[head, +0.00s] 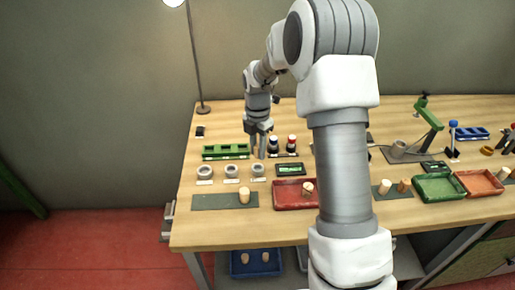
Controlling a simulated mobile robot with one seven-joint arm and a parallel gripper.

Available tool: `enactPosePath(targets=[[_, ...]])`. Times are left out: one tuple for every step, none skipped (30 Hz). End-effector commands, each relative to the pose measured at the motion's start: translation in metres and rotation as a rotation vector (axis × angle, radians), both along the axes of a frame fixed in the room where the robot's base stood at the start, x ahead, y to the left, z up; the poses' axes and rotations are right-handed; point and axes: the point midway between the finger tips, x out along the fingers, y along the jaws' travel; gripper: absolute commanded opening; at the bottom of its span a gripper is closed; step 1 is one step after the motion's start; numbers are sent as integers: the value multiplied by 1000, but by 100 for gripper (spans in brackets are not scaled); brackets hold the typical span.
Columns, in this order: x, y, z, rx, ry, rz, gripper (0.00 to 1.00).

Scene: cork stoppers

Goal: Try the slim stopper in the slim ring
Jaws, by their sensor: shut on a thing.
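My gripper (259,148) points down just above and behind the right end of a row of three grey rings. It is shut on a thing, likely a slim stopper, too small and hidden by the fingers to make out. The rings are a left one (205,171), a middle one (231,170) and a right one (257,169), each with a small white label in front. I cannot tell which is the slim ring. A cork stopper (244,195) stands on the dark green mat (212,202). Another stopper (308,187) is in the red tray (285,200).
A green rack (226,150) is behind the rings. Bottles with dark and red tops (292,143) and a small dark device (290,169) are right of my gripper. More stoppers (385,186) and a green tray (437,188) lie further right. My arm hides part of the table.

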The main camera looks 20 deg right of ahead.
Motion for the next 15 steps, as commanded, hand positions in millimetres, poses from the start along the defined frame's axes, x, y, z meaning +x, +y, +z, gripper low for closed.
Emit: enactPosePath(targets=[[7, -2, 5, 1, 2, 6, 0], [11, -2, 4, 1, 3, 10, 0], [16, -4, 3, 1, 2, 14, 0], [19, -4, 1, 2, 3, 18, 0], [22, -5, 0, 1, 2, 20, 0], [25, -6, -2, 1, 3, 24, 0], [28, -7, -3, 1, 2, 26, 0], [30, -7, -4, 1, 2, 28, 0], [32, -8, -6, 2, 1, 30, 0], [33, -8, -7, 2, 1, 31, 0], [35, -8, -8, 2, 1, 33, 0], [36, -9, -9, 1, 0, 34, 0], [37, -9, -10, 1, 0, 35, 0], [38, -9, -10, 1, 0, 35, 0], [38, -9, -11, 2, -1, 36, 0]])
